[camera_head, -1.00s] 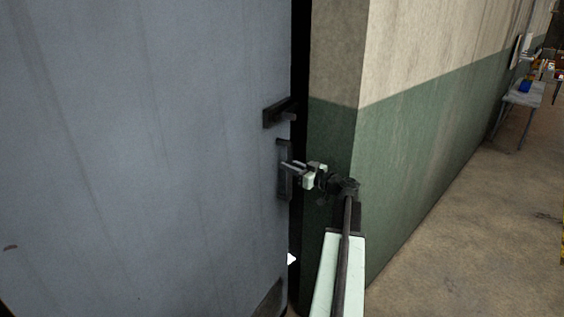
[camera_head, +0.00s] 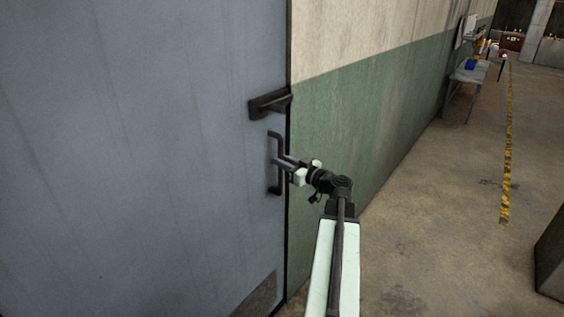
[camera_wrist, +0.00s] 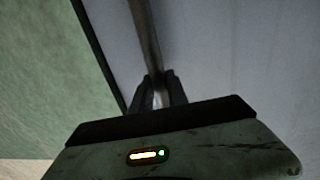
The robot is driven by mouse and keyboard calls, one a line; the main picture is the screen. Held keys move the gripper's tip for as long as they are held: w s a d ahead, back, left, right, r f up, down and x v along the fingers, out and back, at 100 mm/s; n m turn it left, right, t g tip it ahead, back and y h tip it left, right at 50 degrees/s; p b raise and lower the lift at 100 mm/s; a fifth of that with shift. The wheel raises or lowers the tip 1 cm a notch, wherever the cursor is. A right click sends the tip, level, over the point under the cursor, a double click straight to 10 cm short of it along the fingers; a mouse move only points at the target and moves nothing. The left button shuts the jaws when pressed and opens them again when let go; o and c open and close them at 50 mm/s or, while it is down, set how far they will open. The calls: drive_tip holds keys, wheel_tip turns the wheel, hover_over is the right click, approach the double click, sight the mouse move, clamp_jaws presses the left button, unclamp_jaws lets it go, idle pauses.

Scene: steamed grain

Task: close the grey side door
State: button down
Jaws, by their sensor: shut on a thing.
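The grey side door (camera_head: 140,150) fills the left of the head view. Its right edge lies close along the green and cream wall, with only a thin dark line between them. A dark vertical pull handle (camera_head: 276,150) is on the door near that edge, below a black lever or latch (camera_head: 268,104). My gripper (camera_head: 283,163) is at the handle, coming from the right. In the wrist view, my gripper (camera_wrist: 160,92) has its two fingers shut around the handle bar (camera_wrist: 146,35), with the grey door (camera_wrist: 235,50) behind it.
The green and cream wall (camera_head: 370,110) runs away to the right. A table (camera_head: 467,75) with a blue item stands far along it. The concrete floor right of my arm is open, with a yellow floor line (camera_head: 507,150) and a dark box-like object (camera_head: 550,250) at the right edge.

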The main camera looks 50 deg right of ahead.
drive_tip(key=c, duration=1.5)
unclamp_jaws()
drive_tip(key=shift+s, duration=0.25)
drive_tip(key=shift+o, duration=1)
drive_tip(key=shift+s+r, duration=0.1)
drive_tip(key=shift+s, duration=0.1)
drive_tip(key=shift+w, duration=0.15)
drive_tip(key=s, duration=0.7)
drive_tip(key=shift+s, duration=0.4)
